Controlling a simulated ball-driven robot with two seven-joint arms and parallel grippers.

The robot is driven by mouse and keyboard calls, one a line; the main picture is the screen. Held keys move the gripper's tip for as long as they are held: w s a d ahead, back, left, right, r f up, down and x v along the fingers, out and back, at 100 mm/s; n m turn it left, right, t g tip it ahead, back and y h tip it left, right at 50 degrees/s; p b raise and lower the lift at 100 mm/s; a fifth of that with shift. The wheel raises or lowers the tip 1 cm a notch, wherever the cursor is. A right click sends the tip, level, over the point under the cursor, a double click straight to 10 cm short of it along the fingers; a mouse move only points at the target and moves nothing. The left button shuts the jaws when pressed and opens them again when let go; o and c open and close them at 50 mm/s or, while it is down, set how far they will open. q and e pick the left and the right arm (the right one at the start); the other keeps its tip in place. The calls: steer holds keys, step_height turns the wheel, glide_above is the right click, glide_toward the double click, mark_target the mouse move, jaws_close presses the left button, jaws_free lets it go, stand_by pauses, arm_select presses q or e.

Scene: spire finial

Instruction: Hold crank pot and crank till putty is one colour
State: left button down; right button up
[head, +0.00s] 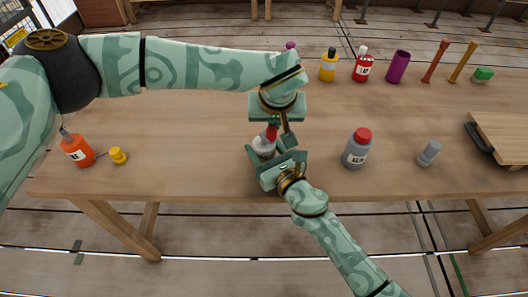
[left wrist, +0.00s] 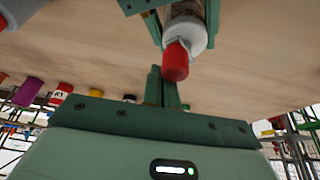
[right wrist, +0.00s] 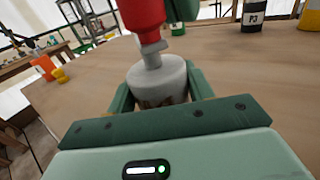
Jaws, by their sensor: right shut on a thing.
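The crank pot (head: 263,146) is a small pale grey pot with a red crank handle (head: 271,131), upright near the table's front edge. Brownish, streaky contents show low on the pot in the right wrist view (right wrist: 160,98); I cannot tell whether they are one colour. My right gripper (head: 268,158) is shut around the pot's body, one finger on each side. My left gripper (head: 287,137) points down from above, its fingers together and empty. Its fingertips are close beside the red handle, which also shows in the left wrist view (left wrist: 176,62); the fingers are not around it.
A grey bottle with red cap (head: 356,152) and a small grey piece (head: 428,153) stand right. An orange bottle (head: 78,150) and yellow piece (head: 118,155) are left. Bottles, a purple cup (head: 397,67) and sticks line the back. A board (head: 505,135) lies far right.

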arm_select(q)
steer(key=shift+s+d, duration=0.15)
steer(key=shift+s, duration=0.1)
steer(key=shift+w, duration=0.2)
step_height(320, 180, up, 7)
stand_by(0.6)
steer(key=shift+w, duration=0.1)
steer(key=shift+d+f, duration=0.15)
steer(key=shift+f, duration=0.85)
steer(key=shift+d+f, duration=0.15)
steer(key=shift+f, duration=0.85)
steer(key=shift+f, duration=0.1)
stand_by(1.2)
